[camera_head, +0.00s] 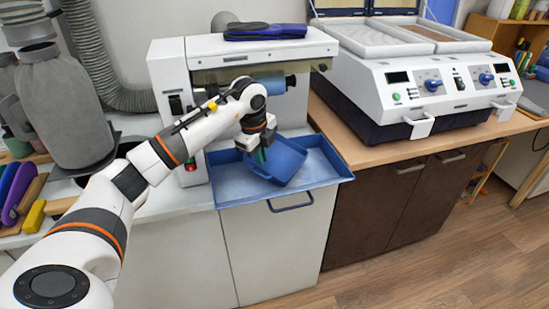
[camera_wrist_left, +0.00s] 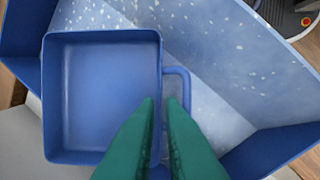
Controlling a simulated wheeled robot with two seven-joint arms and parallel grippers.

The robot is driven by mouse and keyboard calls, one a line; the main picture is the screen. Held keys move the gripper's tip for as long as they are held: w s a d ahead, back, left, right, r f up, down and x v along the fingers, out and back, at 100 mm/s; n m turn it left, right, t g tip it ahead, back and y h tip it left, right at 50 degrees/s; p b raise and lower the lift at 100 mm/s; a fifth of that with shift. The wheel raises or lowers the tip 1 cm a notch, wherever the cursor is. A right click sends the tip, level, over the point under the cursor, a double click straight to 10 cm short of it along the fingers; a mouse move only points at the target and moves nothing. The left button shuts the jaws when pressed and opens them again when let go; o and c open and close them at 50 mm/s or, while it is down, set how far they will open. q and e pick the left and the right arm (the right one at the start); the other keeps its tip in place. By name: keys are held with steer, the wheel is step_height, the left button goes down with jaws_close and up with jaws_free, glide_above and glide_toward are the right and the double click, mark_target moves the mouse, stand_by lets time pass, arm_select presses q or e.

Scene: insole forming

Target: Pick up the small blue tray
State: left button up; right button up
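The small blue tray (camera_head: 283,161) is a square, shallow, empty tray with a loop handle (camera_wrist_left: 187,98) on one side. It is tilted over the larger blue tray (camera_head: 325,168) in the head view. In the left wrist view the small tray (camera_wrist_left: 100,95) overlaps the larger tray's left edge. My left gripper (camera_head: 261,156) is at its handle side. The green fingers (camera_wrist_left: 160,102) straddle the side wall, one over the inside and one in the handle loop, with a narrow gap filled by blue. They look shut on it. My right gripper is not in view.
The larger tray, speckled with white bits (camera_wrist_left: 215,60), sits below a white machine (camera_head: 240,50) with a roller. A blue and black insole-like item (camera_head: 265,31) lies on top. A white two-bay machine (camera_head: 430,75) stands right. Grey bottle-like containers (camera_head: 60,110) stand left.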

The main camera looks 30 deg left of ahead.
mark_target(273, 159)
arm_select(q)
steer(key=f, duration=0.1)
steer(key=f+p, duration=0.1)
steer(key=f, duration=0.2)
steer(key=shift+w+a+f+p, duration=0.1)
steer(key=shift+w+f+p, duration=0.05)
steer(key=shift+w+p, duration=0.2)
steer(key=shift+w+f, duration=0.15)
steer(key=shift+f, duration=0.3)
jaws_close()
steer(key=shift+r, duration=0.1)
